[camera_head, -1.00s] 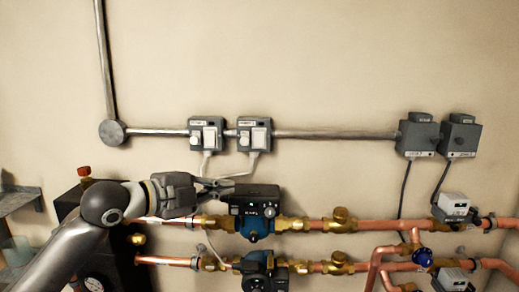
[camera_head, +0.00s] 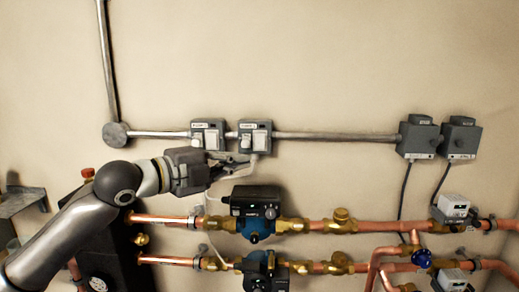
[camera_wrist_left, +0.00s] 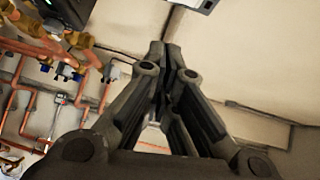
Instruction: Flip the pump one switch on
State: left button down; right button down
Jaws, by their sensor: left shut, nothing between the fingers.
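Two grey switch boxes hang side by side on the wall conduit in the head view: the left one (camera_head: 208,134) and the right one (camera_head: 254,136). Each has a small label on top, too small to read surely, and a pale switch part. Their switch positions cannot be told. My left gripper (camera_head: 246,161) is shut and empty, its tips just below the right box; contact cannot be told. In the left wrist view its closed fingers (camera_wrist_left: 168,58) point up, and the lower edge of a box (camera_wrist_left: 197,4) shows at the top. My right gripper is out of view.
A blue and black pump (camera_head: 256,212) with a small green light sits below the gripper, a second pump (camera_head: 265,270) below it. Copper pipes (camera_head: 375,226) run right. Two more grey boxes (camera_head: 418,136) (camera_head: 460,137) hang at right. The wall above is clear.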

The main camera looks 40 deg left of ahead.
aim_at(260, 141)
pick_arm(q)
jog(key=w+f+p, duration=0.1)
jog(key=w+p, duration=0.6)
jog(key=w, duration=0.3)
jog(key=shift+a, duration=0.25)
dwell(0.3)
jog(key=shift+w+f, duration=0.1)
jog(key=shift+w+a+f+m+t+b, duration=0.1)
jog(key=shift+w+a+m+t+b, duration=0.2)
jog(key=shift+b, duration=0.45)
jog(key=shift+d, duration=0.15)
